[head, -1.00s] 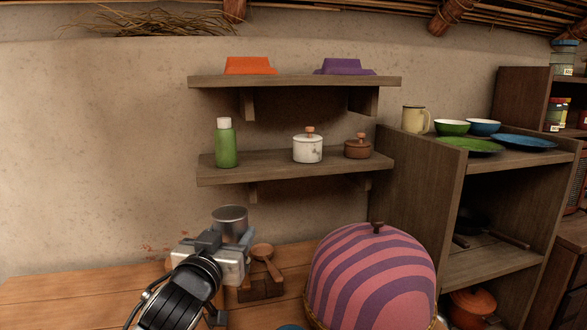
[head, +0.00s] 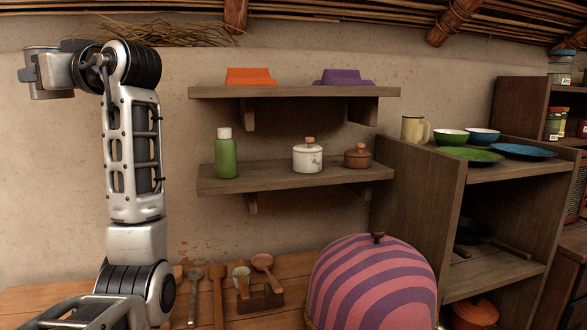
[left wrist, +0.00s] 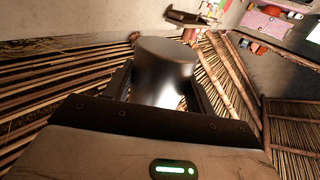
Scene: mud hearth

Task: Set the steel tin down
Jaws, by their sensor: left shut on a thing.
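The steel tin (head: 40,58) is a plain grey metal cylinder, high at the upper left of the head view, in front of the wall. My left gripper (head: 50,70) is shut on it and holds it in the air, well above the wooden counter. In the left wrist view the tin (left wrist: 163,72) stands between the two dark fingers of my left gripper (left wrist: 160,95). The fingers hide its sides. My right gripper is not in view.
The wooden counter (head: 300,262) holds wooden spoons (head: 217,290), a small block and a striped dome cover (head: 375,285). The lower shelf (head: 270,178) holds a green bottle and two pots, with gaps between. The upper shelf (head: 290,92) holds orange and purple items.

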